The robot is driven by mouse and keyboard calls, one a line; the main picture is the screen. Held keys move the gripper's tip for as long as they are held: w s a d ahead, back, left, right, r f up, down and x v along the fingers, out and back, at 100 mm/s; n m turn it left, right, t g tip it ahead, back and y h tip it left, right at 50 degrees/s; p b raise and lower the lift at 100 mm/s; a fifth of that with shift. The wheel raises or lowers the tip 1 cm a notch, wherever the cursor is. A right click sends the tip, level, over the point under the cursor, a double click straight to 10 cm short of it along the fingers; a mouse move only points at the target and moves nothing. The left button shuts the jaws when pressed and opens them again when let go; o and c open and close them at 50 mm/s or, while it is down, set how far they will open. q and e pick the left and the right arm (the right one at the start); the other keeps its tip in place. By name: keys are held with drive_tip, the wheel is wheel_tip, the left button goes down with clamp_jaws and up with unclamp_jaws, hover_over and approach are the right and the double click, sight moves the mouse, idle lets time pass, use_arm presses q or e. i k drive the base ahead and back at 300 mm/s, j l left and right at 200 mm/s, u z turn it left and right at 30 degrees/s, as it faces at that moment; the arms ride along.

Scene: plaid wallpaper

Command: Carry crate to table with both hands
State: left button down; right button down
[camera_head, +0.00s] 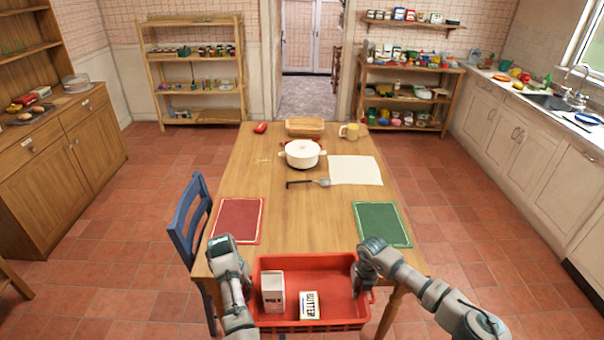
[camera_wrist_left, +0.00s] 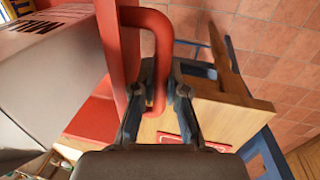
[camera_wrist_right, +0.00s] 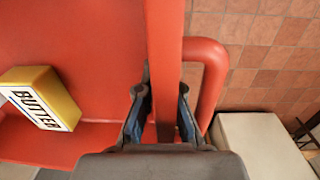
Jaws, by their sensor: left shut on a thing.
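The red crate (camera_head: 335,262) is at the near edge of the wooden table (camera_head: 300,215), in front of me. I cannot tell whether it rests on anything. It holds a white-grey carton (camera_head: 273,292) and a butter box (camera_head: 310,305). My left gripper (camera_wrist_left: 160,105) is shut on the crate's left handle (camera_wrist_left: 165,45). My right gripper (camera_wrist_right: 162,110) is at the right side, its fingers apart on either side of the crate wall (camera_wrist_right: 163,40), with the right handle (camera_wrist_right: 212,75) beside it. The butter box also shows in the right wrist view (camera_wrist_right: 45,97).
On the table are a red mat (camera_head: 238,220), a green mat (camera_head: 382,224), a spatula (camera_head: 308,183), a white pot (camera_head: 302,153), a white cloth (camera_head: 355,170) and a yellow mug (camera_head: 350,131). A blue chair (camera_head: 190,215) stands at its left. The tabletop between the mats is clear.

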sight(311, 245)
drive_tip(key=i, duration=0.9)
